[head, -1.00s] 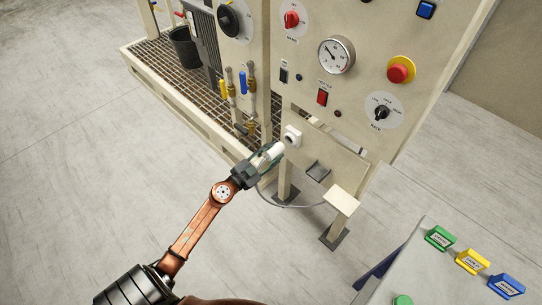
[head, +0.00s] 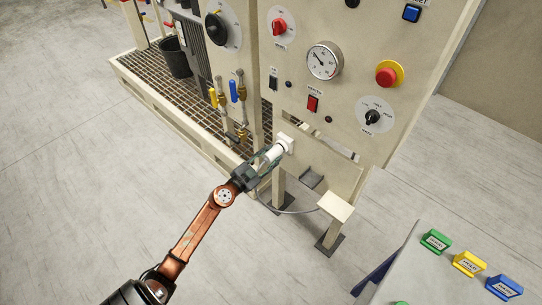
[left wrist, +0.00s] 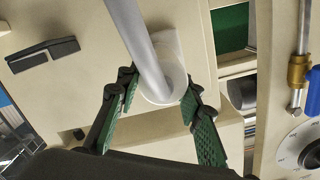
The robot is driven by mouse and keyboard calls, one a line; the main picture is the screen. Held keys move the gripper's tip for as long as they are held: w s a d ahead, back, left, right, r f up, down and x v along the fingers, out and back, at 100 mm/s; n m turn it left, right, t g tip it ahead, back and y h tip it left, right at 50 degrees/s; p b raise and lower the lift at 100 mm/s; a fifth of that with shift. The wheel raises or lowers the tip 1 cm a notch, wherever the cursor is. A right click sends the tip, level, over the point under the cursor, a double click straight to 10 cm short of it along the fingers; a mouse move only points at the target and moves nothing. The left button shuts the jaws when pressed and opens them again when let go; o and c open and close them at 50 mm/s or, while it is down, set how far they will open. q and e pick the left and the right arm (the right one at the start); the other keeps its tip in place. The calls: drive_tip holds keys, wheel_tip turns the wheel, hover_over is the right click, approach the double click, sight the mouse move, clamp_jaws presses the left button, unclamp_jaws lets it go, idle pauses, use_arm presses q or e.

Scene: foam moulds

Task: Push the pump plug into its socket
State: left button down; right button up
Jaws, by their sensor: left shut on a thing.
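My left gripper (head: 264,164) is shut on the white pump plug (head: 274,154), seen in the head view near the lower panel of the machine. The plug's front end meets the white socket (head: 287,141), with no clear gap between them; how deep it sits I cannot tell. In the left wrist view the green-padded fingers (left wrist: 160,115) stand either side of the round white plug (left wrist: 158,88). A thick grey cable (left wrist: 138,35) runs over the plug there, and the white socket plate (left wrist: 168,44) shows behind it. My right gripper is not in view.
The machine panel carries a gauge (head: 323,60), a red emergency button (head: 387,75) and knobs. A small holder (head: 312,178) and a cream ledge (head: 336,207) are below the socket. A grey table (head: 412,270) with coloured blocks stands at lower right. The left floor is clear.

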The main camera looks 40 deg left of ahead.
use_arm(q)
drive_tip(key=shift+r, duration=0.1)
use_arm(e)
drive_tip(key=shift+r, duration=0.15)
use_arm(q)
drive_tip(key=shift+p, duration=0.3)
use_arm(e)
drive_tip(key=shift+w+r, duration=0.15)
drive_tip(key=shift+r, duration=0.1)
use_arm(q)
drive_tip(key=shift+p, duration=0.65)
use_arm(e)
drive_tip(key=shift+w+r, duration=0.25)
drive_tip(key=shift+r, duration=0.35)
use_arm(q)
drive_tip(key=shift+w+p, duration=0.6)
drive_tip(key=shift+w, duration=0.2)
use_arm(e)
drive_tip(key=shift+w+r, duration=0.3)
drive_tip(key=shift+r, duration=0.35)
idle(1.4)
use_arm(q)
drive_tip(key=c, duration=1.3)
unclamp_jaws()
drive_tip(key=shift+d, duration=0.1)
drive_tip(key=shift+o, duration=0.2)
drive_tip(key=s, duration=1.2)
drive_tip(key=shift+a+r, duration=0.3)
drive_tip(key=shift+r, duration=0.05)
